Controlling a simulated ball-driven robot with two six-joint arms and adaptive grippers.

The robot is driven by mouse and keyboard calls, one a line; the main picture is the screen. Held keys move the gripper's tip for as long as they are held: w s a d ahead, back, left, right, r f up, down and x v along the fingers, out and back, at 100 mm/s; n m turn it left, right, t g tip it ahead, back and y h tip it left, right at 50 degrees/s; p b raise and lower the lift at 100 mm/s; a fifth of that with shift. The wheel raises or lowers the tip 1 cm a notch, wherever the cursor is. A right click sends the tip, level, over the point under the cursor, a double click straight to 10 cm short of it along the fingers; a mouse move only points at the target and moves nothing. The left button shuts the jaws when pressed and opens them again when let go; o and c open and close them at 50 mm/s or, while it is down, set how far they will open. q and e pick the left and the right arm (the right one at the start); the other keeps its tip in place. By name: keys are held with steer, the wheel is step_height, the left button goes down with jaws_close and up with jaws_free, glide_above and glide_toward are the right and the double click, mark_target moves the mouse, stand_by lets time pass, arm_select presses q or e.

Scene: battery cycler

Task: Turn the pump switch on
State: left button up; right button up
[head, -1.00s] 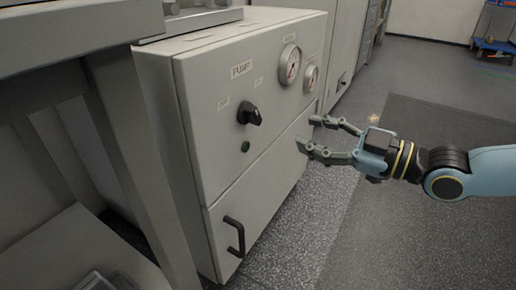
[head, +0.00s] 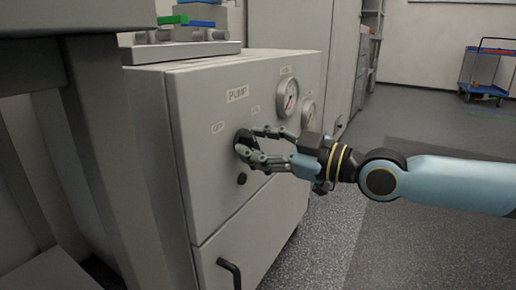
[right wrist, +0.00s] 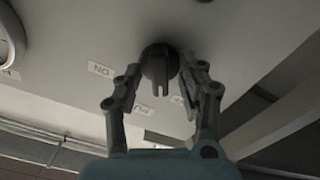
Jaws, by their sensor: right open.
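The pump switch is a dark rotary knob (right wrist: 158,66) on the light grey cabinet front (head: 215,200), under a PUMP label (head: 237,94). In the head view the switch (head: 243,137) is mostly hidden behind my fingers. An ON label (right wrist: 101,69) is beside it in the right wrist view. My right gripper (head: 246,143) is open, with its fingertips close to the panel. My left gripper is not in view.
Two round gauges, the nearer one (head: 287,98), are right of the switch on the same panel. A small dark round button (head: 242,179) is below the switch, and a black handle (head: 231,272) is lower down. Open floor (head: 345,235) lies to the right.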

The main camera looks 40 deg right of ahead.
jaws_close()
steer(key=shift+m, duration=0.5)
steer(key=m, duration=0.6)
steer(key=shift+m, duration=0.3)
steer(key=m, duration=0.4)
steer(key=shift+d, duration=0.1)
steer(key=shift+m, duration=0.4)
steer(key=shift+f, duration=0.1)
